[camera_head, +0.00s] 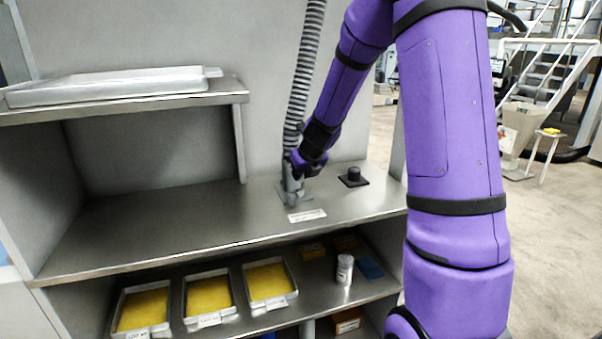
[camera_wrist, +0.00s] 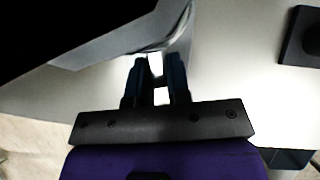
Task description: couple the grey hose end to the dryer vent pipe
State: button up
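The grey ribbed hose (camera_head: 303,75) hangs from above the picture down to the counter. Its grey end (camera_head: 291,186) is upright at a small grey plate on the counter, partly hidden by my gripper. My gripper (camera_head: 297,172) is right at the hose end. In the wrist view a gap shows between the fingers of my gripper (camera_wrist: 157,68), with pale grey surfaces beyond; whether they clasp the hose end is unclear. A short black pipe stub on a square black base (camera_head: 353,178), possibly the vent pipe, stands to the right; it also shows in the wrist view (camera_wrist: 303,38).
A white label (camera_head: 307,215) lies on the counter (camera_head: 190,225) in front of the hose end. The counter's left is clear. A tray (camera_head: 110,87) sits on the upper shelf.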

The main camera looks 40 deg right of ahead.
jog(key=o, duration=0.5)
jog(key=v, duration=1.1)
dwell(0.3)
